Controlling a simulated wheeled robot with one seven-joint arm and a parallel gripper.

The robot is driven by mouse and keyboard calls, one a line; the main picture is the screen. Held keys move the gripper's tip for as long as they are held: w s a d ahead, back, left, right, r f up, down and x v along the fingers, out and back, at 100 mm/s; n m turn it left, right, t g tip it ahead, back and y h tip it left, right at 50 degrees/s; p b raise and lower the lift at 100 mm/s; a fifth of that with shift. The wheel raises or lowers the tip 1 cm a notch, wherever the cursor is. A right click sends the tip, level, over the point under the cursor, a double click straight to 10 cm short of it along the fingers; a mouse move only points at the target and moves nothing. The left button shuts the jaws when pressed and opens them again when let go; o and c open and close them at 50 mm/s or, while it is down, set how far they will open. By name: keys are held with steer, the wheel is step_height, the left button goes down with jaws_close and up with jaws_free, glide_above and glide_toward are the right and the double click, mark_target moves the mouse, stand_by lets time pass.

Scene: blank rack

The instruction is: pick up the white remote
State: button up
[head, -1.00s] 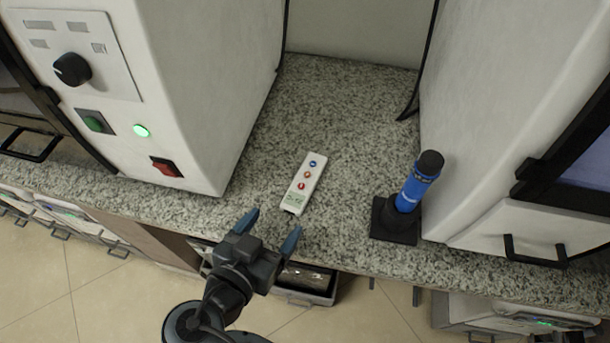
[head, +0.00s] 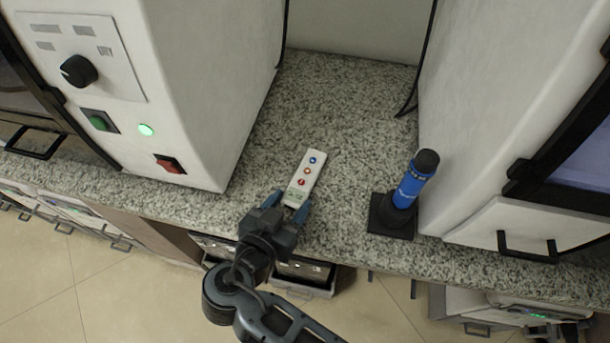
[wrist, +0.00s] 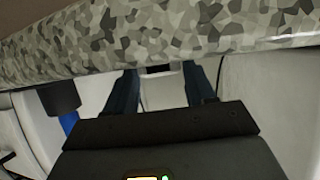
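A blue and black cylinder (head: 413,184) stands on a black base right of the remote. White machines (head: 205,90) and (head: 480,110) flank the counter. The speckled counter (head: 345,105) behind the remote is clear. Its front edge (wrist: 230,50) crosses the wrist view.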

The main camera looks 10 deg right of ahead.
steer(key=c, duration=0.7)
steer(key=shift+r, duration=0.1)
